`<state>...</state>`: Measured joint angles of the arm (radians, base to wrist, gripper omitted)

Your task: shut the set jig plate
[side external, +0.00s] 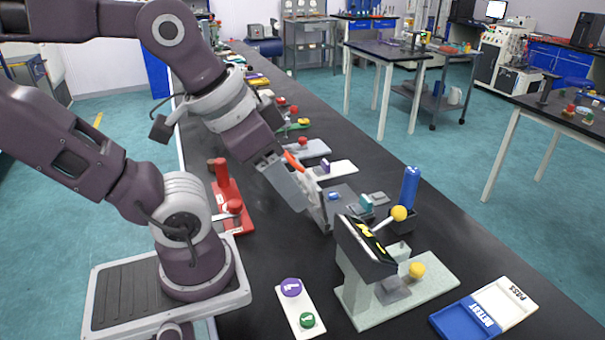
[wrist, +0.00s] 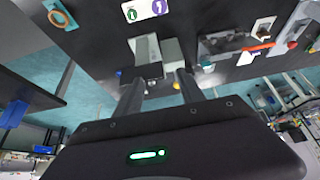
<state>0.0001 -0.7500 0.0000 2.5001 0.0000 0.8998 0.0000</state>
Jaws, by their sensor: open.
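A bench fixture with a pale speckled base (side external: 435,275) stands at the right of my gripper in the side view. On it a dark plate with yellow marks (side external: 366,240) sits tilted, and I take this as the set jig plate. A lever ending in a yellow ball (side external: 399,213) rises beside it. A second yellow ball (side external: 416,270) sits lower. My gripper (side external: 325,218) is open, left of and behind the plate, apart from it. In the wrist view its fingers (wrist: 159,92) are spread and empty, with a grey block (wrist: 173,52) beyond them; which part this is, I cannot tell.
A white panel with purple and green buttons (side external: 300,305) lies in front. A blue and white tray (side external: 485,309) is at the right front. A blue cylinder (side external: 410,185) stands behind the fixture. A red device (side external: 230,195) is left of my gripper. Black bench top is clear between them.

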